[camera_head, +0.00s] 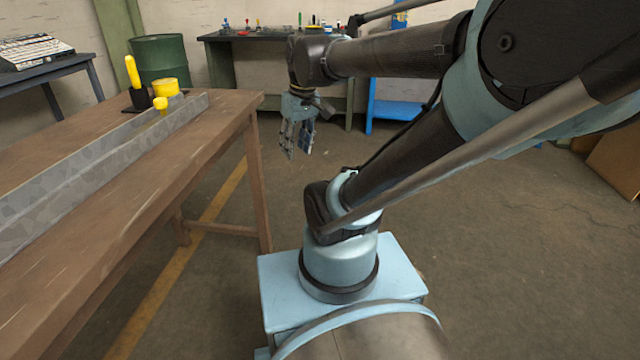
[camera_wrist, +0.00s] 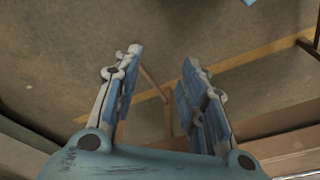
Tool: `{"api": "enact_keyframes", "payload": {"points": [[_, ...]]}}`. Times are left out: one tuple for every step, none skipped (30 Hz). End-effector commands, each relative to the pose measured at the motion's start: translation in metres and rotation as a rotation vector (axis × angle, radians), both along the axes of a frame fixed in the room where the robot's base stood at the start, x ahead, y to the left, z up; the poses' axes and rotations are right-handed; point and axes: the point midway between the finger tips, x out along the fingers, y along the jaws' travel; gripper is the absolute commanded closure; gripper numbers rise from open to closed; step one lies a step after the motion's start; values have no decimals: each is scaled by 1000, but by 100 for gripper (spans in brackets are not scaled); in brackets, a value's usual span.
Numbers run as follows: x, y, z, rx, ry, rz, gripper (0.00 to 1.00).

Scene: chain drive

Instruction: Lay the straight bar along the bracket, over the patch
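The bracket (camera_head: 110,152) is a long grey metal angle with a mottled surface, lying lengthwise on the wooden table (camera_head: 150,205) at the left of the head view. I cannot make out a separate straight bar or a patch on it. My gripper (camera_head: 297,152) hangs in the air to the right of the table's far end, fingers pointing down.
At the bracket's far end stand a yellow-handled tool (camera_head: 132,72) in a black holder and a yellow pot (camera_head: 165,87). A green drum (camera_head: 161,58), a workbench with tools (camera_head: 270,35) and a blue stand (camera_head: 395,110) are behind.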

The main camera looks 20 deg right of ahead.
Motion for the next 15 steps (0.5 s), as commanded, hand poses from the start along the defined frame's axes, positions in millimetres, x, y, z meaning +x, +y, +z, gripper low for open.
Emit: {"api": "enact_keyframes", "payload": {"points": [[-14,-11,-18,-6,-2,-74,62],[-20,-17,-27,-10,-3,-117,62],[-28,-23,-38,-12,-7,-172,62],[-34,-28,-46,-15,-8,-211,62],[-39,-32,-54,-18,-10,-246,62],[-45,-37,-63,-21,-12,-290,62],[-50,-40,-69,-22,-14,-318,62],[-53,-42,-75,-23,-14,-345,62],[-57,-45,-81,-25,-17,-373,62],[-60,-48,-85,-27,-18,-391,62],[-62,-49,-88,-28,-18,-405,62],[-64,-51,-91,-29,-20,-419,62],[-65,-52,-92,-29,-20,-428,62],[-65,-52,-93,-29,-20,-434,62],[-66,-53,-94,-29,-21,-437,62]]}}
